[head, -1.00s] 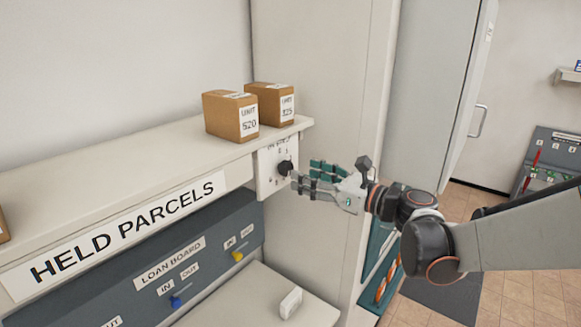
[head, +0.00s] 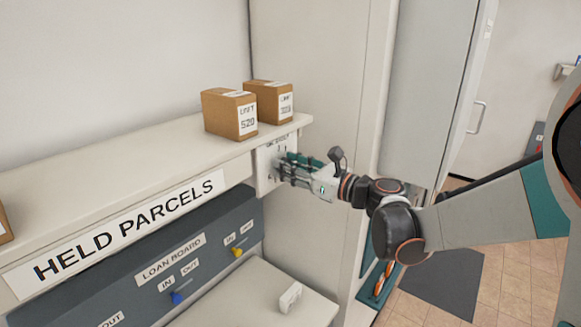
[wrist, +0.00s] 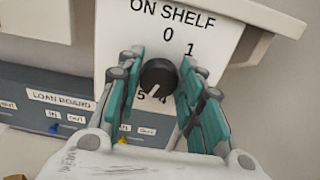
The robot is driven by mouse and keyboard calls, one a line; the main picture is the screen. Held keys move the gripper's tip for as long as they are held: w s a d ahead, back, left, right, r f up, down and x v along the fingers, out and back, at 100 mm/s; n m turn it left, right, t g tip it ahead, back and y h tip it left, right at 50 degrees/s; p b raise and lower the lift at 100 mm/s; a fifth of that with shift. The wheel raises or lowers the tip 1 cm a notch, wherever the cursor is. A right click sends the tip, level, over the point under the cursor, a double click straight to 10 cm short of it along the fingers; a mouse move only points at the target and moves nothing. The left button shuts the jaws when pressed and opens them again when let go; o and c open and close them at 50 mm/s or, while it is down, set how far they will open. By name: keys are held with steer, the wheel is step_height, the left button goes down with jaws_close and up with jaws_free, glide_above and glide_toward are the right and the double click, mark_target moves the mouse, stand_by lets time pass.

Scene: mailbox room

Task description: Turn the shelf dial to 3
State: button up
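The shelf dial (wrist: 158,77) is a round black knob with a small white mark, on a white plate (wrist: 185,20) headed "ON SHELF". In the wrist view, 0 and 1 show above and right of the knob, and 5 and 4 below it. The white mark lies on the knob's lower part, toward 5 and 4. The 2 and 3 are hidden behind a finger. My gripper (wrist: 162,64) is open, its teal-padded fingers on either side of the knob. I cannot tell whether they touch it. In the head view my gripper (head: 279,165) covers the knob.
Two boxes, the front one (head: 230,115) and the rear one (head: 268,101), stand on the shelf (head: 130,158) above the dial. Below is the loan board (head: 205,250) with coloured knobs. A small white object (head: 290,297) lies on the lower ledge. A tall cabinet side (head: 320,90) is close behind.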

steer(key=shift+n+b, duration=0.35)
steer(key=shift+n, duration=0.05)
steer(key=shift+s+a+f+n+b, duration=0.1)
steer(key=shift+n+b, duration=1.5)
steer(key=shift+n, duration=2.1)
steer(key=shift+s+a+f+n+b, duration=0.1)
steer(key=shift+n+b, duration=1.5)
steer(key=shift+n, duration=2.1)
steer(key=o, duration=1.1)
steer(key=shift+c, duration=0.2)
